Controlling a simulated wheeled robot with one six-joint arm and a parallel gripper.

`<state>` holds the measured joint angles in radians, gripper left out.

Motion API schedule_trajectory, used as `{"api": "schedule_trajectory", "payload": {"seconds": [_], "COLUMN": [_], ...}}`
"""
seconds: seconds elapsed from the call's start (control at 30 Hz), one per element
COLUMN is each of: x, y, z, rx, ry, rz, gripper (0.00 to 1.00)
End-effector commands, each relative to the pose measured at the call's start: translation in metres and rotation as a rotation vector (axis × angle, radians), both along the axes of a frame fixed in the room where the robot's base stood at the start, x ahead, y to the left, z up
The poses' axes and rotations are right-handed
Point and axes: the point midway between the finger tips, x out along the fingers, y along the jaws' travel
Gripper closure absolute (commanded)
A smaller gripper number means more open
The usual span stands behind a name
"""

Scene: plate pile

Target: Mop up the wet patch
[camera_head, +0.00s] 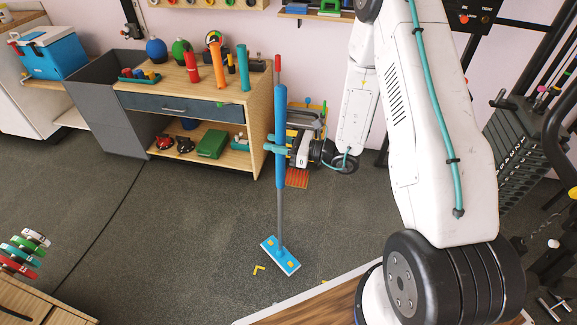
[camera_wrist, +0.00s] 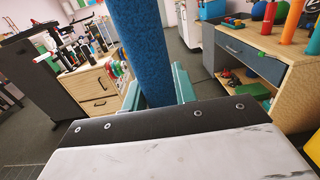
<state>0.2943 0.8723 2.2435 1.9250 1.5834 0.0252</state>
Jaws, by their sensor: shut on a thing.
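The mop has a blue grip (camera_head: 279,115) with a red top, a grey pole and a flat blue head (camera_head: 281,256) with yellow parts. It stands nearly upright, its head at floor level; whether it presses on the floor I cannot tell. My gripper (camera_head: 276,149) has teal fingers shut around the blue grip at mid-height. In the wrist view the textured blue grip (camera_wrist: 140,45) rises between the teal fingers (camera_wrist: 157,92). I cannot make out a wet patch on the dark grey floor (camera_head: 170,245).
A wooden workbench (camera_head: 262,120) with bottles and tools stands behind and left of the mop. A wooden cabinet (camera_head: 40,305) is at the lower left. Small yellow pieces (camera_head: 258,268) lie near the mop head. Open floor stretches left of the mop. Dark equipment racks (camera_head: 520,150) stand at the right.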

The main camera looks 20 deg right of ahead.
Motion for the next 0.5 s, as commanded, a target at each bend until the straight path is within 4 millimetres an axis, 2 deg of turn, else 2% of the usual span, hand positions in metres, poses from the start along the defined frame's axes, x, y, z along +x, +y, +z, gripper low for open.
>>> {"api": "schedule_trajectory", "payload": {"seconds": [0.1, 0.3, 0.5], "x": [-0.028, -0.075, -0.103], "y": [0.009, 0.011, 0.007], "z": [0.003, 0.003, 0.003], "rx": [-0.001, -0.01, -0.02], "ry": [-0.004, -0.001, 0.004], "rz": [0.176, 0.435, 0.576], "gripper": [0.99, 0.99, 0.99]}}
